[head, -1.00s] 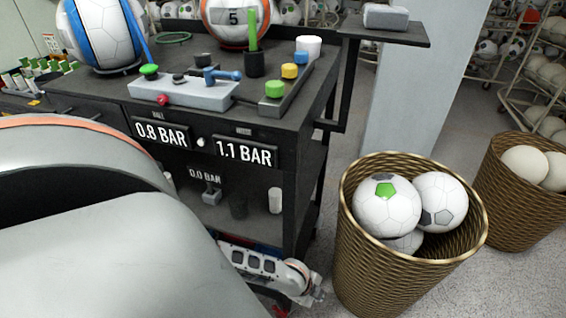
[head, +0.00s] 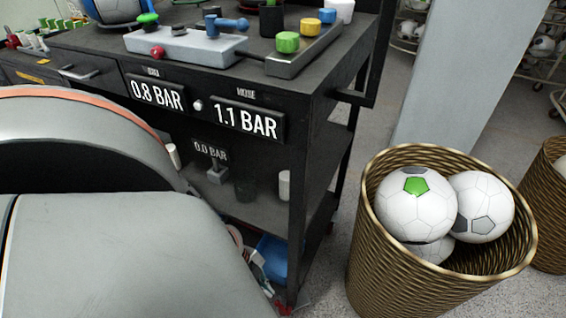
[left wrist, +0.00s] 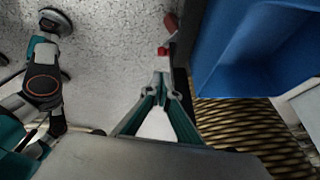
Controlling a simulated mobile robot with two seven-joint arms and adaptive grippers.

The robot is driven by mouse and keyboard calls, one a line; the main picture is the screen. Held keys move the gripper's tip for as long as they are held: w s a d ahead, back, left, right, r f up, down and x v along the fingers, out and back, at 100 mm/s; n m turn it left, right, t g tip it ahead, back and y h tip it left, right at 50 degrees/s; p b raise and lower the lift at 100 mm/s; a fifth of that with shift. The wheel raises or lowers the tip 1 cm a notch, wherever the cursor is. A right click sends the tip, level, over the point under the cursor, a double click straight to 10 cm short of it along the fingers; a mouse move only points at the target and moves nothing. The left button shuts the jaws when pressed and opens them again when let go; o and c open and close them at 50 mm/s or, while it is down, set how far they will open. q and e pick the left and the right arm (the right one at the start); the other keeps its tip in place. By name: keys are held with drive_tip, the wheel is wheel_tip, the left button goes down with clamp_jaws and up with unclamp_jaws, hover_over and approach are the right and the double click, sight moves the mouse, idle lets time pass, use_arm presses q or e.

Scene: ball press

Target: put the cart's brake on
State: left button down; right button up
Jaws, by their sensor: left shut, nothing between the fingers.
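The black cart (head: 295,225) stands ahead of me, its front right leg running down to the floor. A small red part (head: 283,308) shows low at the foot of that leg, cut by the picture's lower edge; I take it for the brake. In the left wrist view a red piece (left wrist: 163,50) lies just beyond my fingertips, apart from them or barely touching; I cannot tell which. My left gripper (head: 266,288) is low beside the cart's leg, partly hidden by my own body. Its fingers (left wrist: 158,90) are shut and empty. My right gripper is out of view.
A blue bin (head: 273,256) sits low in the cart, close to the gripper, and fills the upper right of the wrist view. A wicker basket of balls (head: 365,245) stands right of the cart. Grey floor lies between them. A pale pillar (head: 445,80) stands behind.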

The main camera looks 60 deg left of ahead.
use_arm(q)
drive_tip(key=shift+w+r, duration=0.1)
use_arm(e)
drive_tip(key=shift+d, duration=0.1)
use_arm(q)
drive_tip(key=b+x, duration=0.3)
drive_tip(key=x, duration=0.7)
drive_tip(key=shift+d, duration=0.1)
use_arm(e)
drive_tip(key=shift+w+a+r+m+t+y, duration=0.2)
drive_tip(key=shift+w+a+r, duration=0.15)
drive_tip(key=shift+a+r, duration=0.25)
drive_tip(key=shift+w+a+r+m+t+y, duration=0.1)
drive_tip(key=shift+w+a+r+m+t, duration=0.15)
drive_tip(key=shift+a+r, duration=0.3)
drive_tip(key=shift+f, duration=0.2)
